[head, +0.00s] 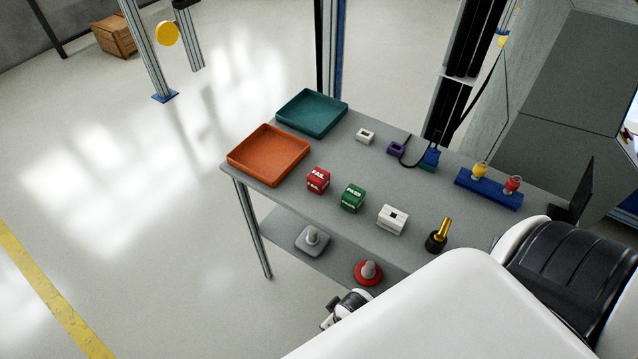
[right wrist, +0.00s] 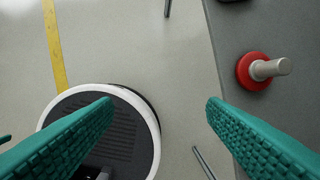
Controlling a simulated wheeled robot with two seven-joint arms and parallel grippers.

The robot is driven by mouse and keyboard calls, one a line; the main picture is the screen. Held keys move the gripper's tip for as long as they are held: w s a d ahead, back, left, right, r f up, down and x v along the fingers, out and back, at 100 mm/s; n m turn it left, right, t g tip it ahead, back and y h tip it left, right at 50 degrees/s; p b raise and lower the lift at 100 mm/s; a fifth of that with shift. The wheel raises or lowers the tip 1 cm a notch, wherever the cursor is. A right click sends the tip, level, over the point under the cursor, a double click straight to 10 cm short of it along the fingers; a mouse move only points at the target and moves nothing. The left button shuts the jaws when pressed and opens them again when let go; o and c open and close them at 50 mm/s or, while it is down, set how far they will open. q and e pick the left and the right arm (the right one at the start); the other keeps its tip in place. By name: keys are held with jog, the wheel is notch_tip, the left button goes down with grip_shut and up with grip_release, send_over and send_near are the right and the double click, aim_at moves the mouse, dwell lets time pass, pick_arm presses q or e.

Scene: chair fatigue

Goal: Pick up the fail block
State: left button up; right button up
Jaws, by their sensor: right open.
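The fail block (head: 318,180), a red cube with white "FAIL" lettering, sits on the grey table top (head: 300,205). It is in front of the orange tray and left of the green pass block (head: 352,198). My right gripper (right wrist: 160,103) has teal ribbed fingers, spread wide and empty in the right wrist view. It points down beside the table edge, and the fail block is not in that view. The right fingers cannot be made out in the head view.
An orange tray (head: 268,150) and a teal tray (head: 312,112) stand at the table's far left. A white block (head: 392,219) and a black-and-gold tool (head: 438,237) stand to the right. A red-based peg (head: 368,272) on the lower shelf also shows in the right wrist view (right wrist: 256,70).

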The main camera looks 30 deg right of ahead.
jog(key=w+a+r+n+t+b, duration=0.1)
jog(key=w+r+n+t, duration=0.2)
jog(key=w+r+t, duration=0.75)
jog(key=w+a+r+n+t+b, duration=0.1)
jog(key=w+r+n+t+b, duration=0.15)
jog(key=w+r, duration=1.4)
jog(key=a+r+n+t+y, duration=0.4)
jog(key=a+r+n+y, duration=0.2)
jog(key=r+n+y, duration=0.45)
jog(key=a+r+n+g+y, duration=0.4)
jog(key=a+n+g+y, duration=0.25)
jog(key=n, duration=0.45)
jog(key=n+g+h+p, duration=0.1)
jog(key=n+g+h, duration=1.1)
jog(key=h, duration=0.5)
send_over(318, 174)
jog(key=shift+m+g, duration=0.4)
jog(key=shift+g, duration=0.15)
jog(key=f, duration=1.4)
jog(key=shift+w+d, duration=0.1)
jog(key=shift+w, duration=0.1)
jog(key=shift+f, duration=0.55)
jog(key=f, duration=0.1)
jog(key=f+p, duration=0.1)
jog(key=f, duration=0.2)
jog(key=shift+s+f+p, duration=0.15)
jog(key=shift+s+p, duration=0.15)
jog(key=shift+p, duration=0.05)
jog(key=shift+f, duration=0.45)
